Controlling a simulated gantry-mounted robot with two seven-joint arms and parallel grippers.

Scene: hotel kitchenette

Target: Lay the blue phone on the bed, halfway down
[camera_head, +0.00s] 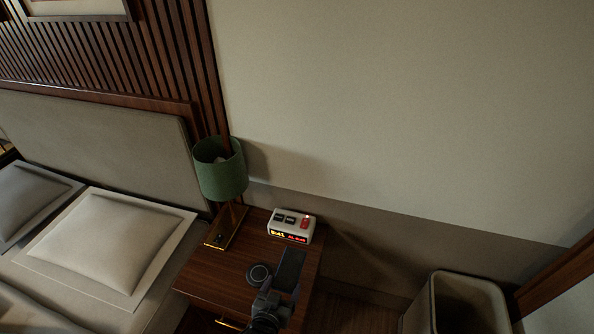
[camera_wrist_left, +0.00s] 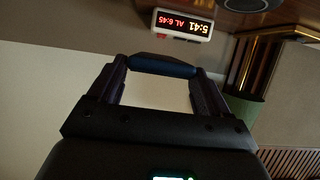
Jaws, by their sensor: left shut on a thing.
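My left gripper (camera_head: 273,297) is over the front right part of the nightstand in the head view. It is shut on the blue phone (camera_head: 291,266), which shows there as a dark slab tilted upward. In the left wrist view the blue edge of the phone (camera_wrist_left: 162,66) spans the gap between the two fingers (camera_wrist_left: 162,72). The bed (camera_head: 168,310) is at the lower left of the head view, to the left of the nightstand; only its head end shows. My right gripper is not in view.
The nightstand (camera_head: 205,275) holds a green lamp (camera_head: 221,178), a white alarm clock (camera_head: 291,226) and a round dark disc (camera_head: 259,274) close to the phone. Pillows (camera_head: 100,240) cover the bed's head end. A bin (camera_head: 465,290) stands at the right.

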